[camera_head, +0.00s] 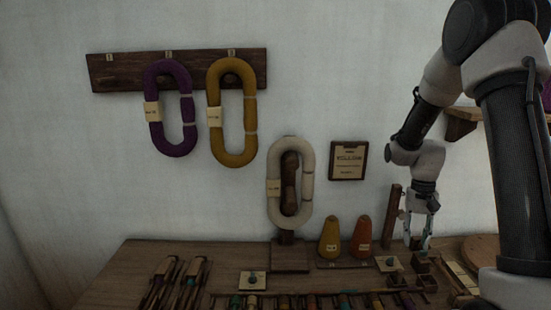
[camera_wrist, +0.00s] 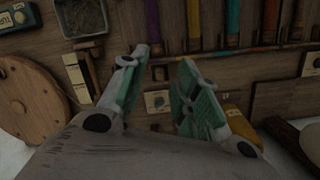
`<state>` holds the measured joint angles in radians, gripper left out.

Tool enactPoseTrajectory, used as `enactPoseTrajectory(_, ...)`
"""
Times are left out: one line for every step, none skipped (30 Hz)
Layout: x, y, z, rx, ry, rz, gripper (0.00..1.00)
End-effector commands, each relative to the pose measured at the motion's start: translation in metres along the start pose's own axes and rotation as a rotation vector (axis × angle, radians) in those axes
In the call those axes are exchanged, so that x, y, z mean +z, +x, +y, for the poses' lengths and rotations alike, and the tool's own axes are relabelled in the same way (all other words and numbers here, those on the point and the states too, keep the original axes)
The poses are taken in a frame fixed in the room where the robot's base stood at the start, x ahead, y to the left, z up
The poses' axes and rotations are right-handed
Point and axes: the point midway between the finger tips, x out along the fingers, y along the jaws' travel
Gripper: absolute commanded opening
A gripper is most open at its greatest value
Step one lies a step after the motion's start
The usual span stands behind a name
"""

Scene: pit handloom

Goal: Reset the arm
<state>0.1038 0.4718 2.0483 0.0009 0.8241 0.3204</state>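My gripper (camera_head: 420,238) points down over the right part of the wooden bench in the head view, with my arm reaching from the right side. In the wrist view my gripper (camera_wrist: 158,75) shows two green-padded fingers spread apart. Nothing is between the fingers. A small pale card with a dark knob (camera_wrist: 158,101) shows on the bench beyond the gap between them. I cannot tell the exact height of the fingertips above the bench.
Orange (camera_head: 362,238) and yellow (camera_head: 329,238) cones stand left of my gripper. A cream skein (camera_head: 306,190) hangs on a stand; purple (camera_head: 154,115) and yellow (camera_head: 214,125) skeins hang from a wall rack (camera_head: 120,72). Small open boxes (camera_head: 421,263) sit close below my gripper.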

Motion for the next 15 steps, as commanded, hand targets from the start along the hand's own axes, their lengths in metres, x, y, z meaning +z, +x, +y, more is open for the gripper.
enactPoseTrajectory(0.018,-0.019,0.004,-0.003,-0.043,0.013,0.31)
enactPoseTrajectory(0.029,-0.029,0.006,-0.005,-0.072,0.02,0.31)
enactPoseTrajectory(0.044,-0.041,0.01,-0.006,-0.11,0.029,0.31)
enactPoseTrajectory(0.057,-0.051,0.013,-0.008,-0.139,0.039,0.31)
enactPoseTrajectory(0.069,-0.06,0.016,-0.01,-0.167,0.05,0.31)
enactPoseTrajectory(0.086,-0.072,0.02,-0.012,-0.203,0.065,0.31)
enactPoseTrajectory(0.098,-0.081,0.023,-0.014,-0.227,0.08,0.31)
enactPoseTrajectory(0.111,-0.088,0.026,-0.016,-0.251,0.094,0.31)
enactPoseTrajectory(0.127,-0.097,0.03,-0.018,-0.28,0.113,0.31)
enactPoseTrajectory(0.139,-0.103,0.034,-0.021,-0.299,0.13,0.31)
enactPoseTrajectory(0.15,-0.109,0.036,-0.023,-0.318,0.149,0.31)
enactPoseTrajectory(0.165,-0.116,0.04,-0.026,-0.339,0.174,0.31)
enactPoseTrajectory(0.175,-0.12,0.043,-0.029,-0.353,0.195,0.31)
enactPoseTrajectory(0.186,-0.124,0.046,-0.031,-0.365,0.215,0.31)
enactPoseTrajectory(0.199,-0.129,0.05,-0.036,-0.377,0.247,0.31)
